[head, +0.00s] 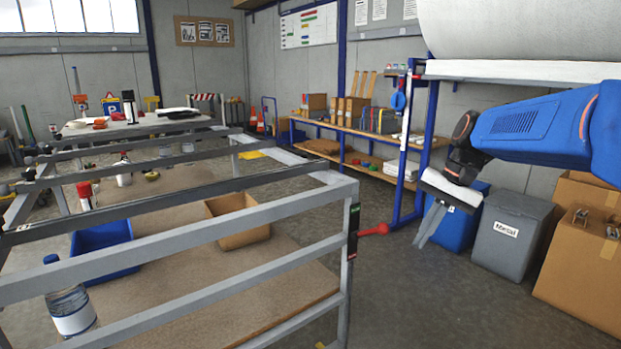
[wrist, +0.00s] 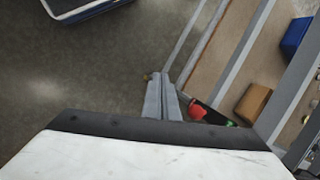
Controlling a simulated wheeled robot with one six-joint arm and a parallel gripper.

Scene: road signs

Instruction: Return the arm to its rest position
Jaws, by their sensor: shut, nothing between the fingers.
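My gripper (head: 431,225) hangs at the end of my blue arm on the right side of the head view, with its grey fingers pointing down and a little left. The fingers are together with nothing between them. In the wrist view my gripper (wrist: 162,90) shows its closed fingers beyond the white and black wrist housing. It is in free air, right of the grey metal rack (head: 345,190) and apart from it in the head view.
A grey bin (head: 510,240) labelled Metal, a blue bin (head: 462,222) and cardboard boxes (head: 585,270) stand behind and right of my gripper. A blue-framed shelf (head: 405,150) is behind. The rack holds a blue crate (head: 105,240) and a cardboard box (head: 240,235). Open floor (head: 420,300) lies between.

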